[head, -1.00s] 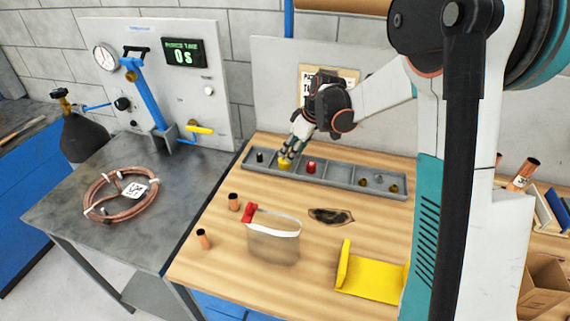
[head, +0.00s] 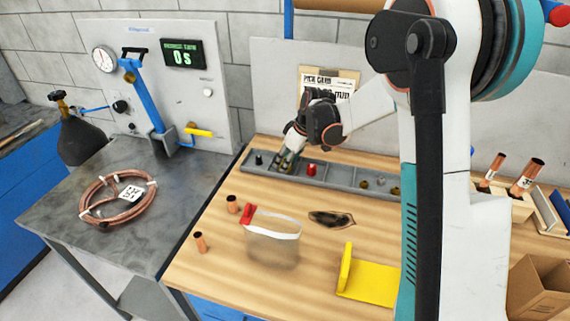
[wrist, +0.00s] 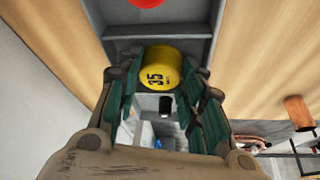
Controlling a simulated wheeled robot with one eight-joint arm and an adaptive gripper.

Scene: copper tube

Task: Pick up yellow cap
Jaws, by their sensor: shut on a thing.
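I cannot tell whether the cap still touches the tray floor.
A red cap (head: 311,169) sits right of my gripper and a black cap (head: 259,160) left of it. Copper pieces (head: 232,204), a clear bag (head: 272,243) and a yellow bracket (head: 368,285) stand in front. A coiled tube (head: 118,199) lies on the metal bench.

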